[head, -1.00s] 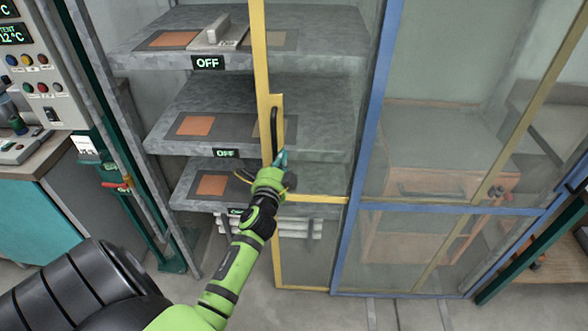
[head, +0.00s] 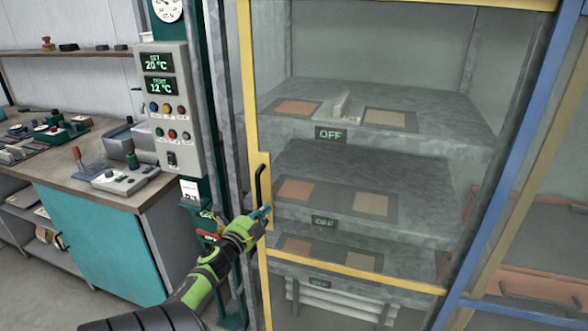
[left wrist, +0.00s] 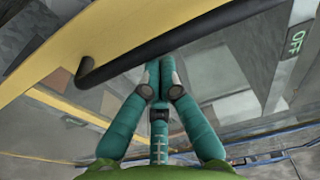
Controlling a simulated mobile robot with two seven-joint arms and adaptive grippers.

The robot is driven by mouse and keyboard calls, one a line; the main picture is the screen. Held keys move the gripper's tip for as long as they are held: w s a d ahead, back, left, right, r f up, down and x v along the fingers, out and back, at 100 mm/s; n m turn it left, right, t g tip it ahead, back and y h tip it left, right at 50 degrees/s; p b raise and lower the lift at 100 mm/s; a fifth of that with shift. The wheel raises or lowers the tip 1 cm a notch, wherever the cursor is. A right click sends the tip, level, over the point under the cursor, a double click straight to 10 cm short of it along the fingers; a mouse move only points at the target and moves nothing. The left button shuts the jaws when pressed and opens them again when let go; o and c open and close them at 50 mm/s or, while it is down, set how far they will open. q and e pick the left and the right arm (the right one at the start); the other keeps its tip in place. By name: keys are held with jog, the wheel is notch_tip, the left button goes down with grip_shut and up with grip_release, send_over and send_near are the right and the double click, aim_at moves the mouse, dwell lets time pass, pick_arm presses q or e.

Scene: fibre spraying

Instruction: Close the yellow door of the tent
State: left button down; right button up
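The yellow-framed door (head: 259,192) with a clear pane stands across the front of the tent's shelves. Its left edge is close to the grey metal post; I cannot tell whether a gap is left. The black handle (head: 259,185) is on the door's left upright and also shows in the left wrist view (left wrist: 140,52). My left gripper (head: 266,212) is at the handle's lower end, against or very near the door. In the left wrist view its teal fingers (left wrist: 154,72) come together at the tips, beside the handle, with nothing seen between them. My right gripper is out of view.
Shelves (head: 365,150) with "OFF" labels show through the door pane. A control panel (head: 166,105) stands left of the door, above a workbench (head: 125,195) with a teal front. A blue-framed panel (head: 500,190) is at the right.

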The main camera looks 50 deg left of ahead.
pick_arm(q)
jog(key=s+a+b, duration=0.1)
jog(key=s+a, duration=0.3)
jog(key=a, duration=0.2)
jog(key=shift+s+a, duration=0.3)
jog(key=shift+a, duration=0.05)
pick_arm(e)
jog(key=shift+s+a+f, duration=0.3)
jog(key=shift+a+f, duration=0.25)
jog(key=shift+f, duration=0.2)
